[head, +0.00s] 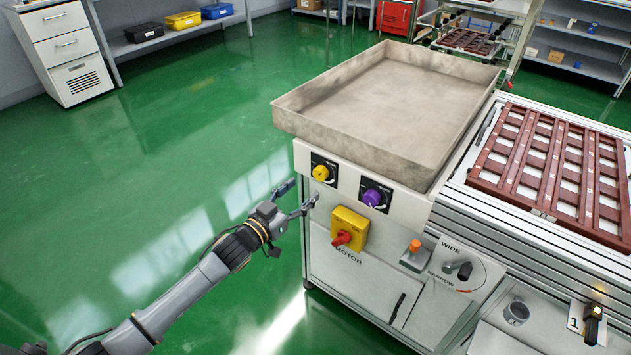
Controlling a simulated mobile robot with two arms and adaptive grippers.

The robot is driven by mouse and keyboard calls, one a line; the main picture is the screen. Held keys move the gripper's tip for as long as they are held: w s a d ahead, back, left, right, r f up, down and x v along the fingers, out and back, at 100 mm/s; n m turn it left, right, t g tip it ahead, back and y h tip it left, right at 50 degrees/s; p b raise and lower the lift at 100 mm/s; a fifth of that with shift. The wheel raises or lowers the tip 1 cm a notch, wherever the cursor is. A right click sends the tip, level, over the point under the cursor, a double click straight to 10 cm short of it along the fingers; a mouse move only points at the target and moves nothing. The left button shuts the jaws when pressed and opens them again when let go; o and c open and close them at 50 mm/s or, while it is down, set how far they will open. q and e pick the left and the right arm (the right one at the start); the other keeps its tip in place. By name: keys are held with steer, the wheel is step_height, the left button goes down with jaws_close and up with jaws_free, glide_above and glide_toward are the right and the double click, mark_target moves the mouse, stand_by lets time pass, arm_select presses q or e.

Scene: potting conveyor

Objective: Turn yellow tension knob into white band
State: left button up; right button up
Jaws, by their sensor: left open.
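The yellow tension knob (320,173) sits on a black dial plate with a white band, at the upper left of the machine's front panel. The exact direction of its pointer is too small to tell. My left gripper (301,194) is open and empty, with its fingers spread, just left of and below the yellow knob. It appears apart from the knob. My right gripper is not in view.
A purple knob (372,197) sits right of the yellow one. Below are a yellow switch box with a red handle (342,238) and an orange button (414,246). A metal tray (290,123) tops the machine; brown slatted trays (488,166) lie right. Green floor is clear left.

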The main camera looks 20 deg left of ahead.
mark_target(318, 177)
arm_select(q)
steer(key=shift+b+x, duration=0.4)
steer(key=shift+x, duration=2.8)
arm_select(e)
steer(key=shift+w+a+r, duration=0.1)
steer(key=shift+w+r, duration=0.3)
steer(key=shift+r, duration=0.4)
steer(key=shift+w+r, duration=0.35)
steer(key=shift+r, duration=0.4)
arm_select(q)
steer(key=c, duration=1.2)
